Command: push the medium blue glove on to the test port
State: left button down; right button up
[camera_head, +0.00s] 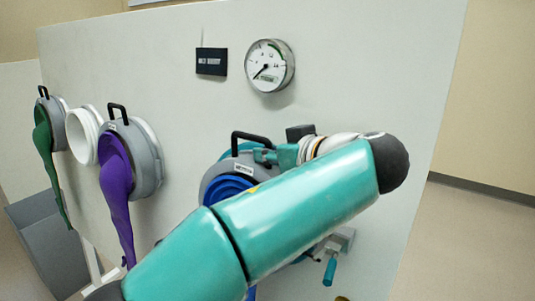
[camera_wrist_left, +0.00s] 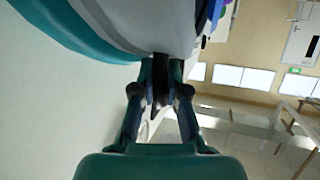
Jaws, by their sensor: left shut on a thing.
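The medium blue glove (camera_head: 226,188) shows in the head view inside its grey ring, which carries a small label and a black handle (camera_head: 252,136). My teal left arm covers most of the ring and the glove's lower part. My left gripper (camera_head: 272,155) is at the handle's right side, and in the wrist view its fingers (camera_wrist_left: 160,88) are shut on the dark handle beside the grey ring (camera_wrist_left: 150,22). A teal rim, perhaps the test port (camera_head: 235,150), shows behind the ring. I cannot tell whether ring and port touch. My right gripper is not in view.
To the left are a purple glove (camera_head: 117,180), a bare white port (camera_head: 83,135) and a green glove (camera_head: 45,140). A teal-handled fitting (camera_head: 330,270) sits below my arm.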

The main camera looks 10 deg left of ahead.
pick_arm(q)
jog(key=c, duration=1.2)
grip_release()
jog(key=shift+w, duration=0.15)
jog(key=shift+o, duration=0.4)
jog(key=shift+d, duration=0.15)
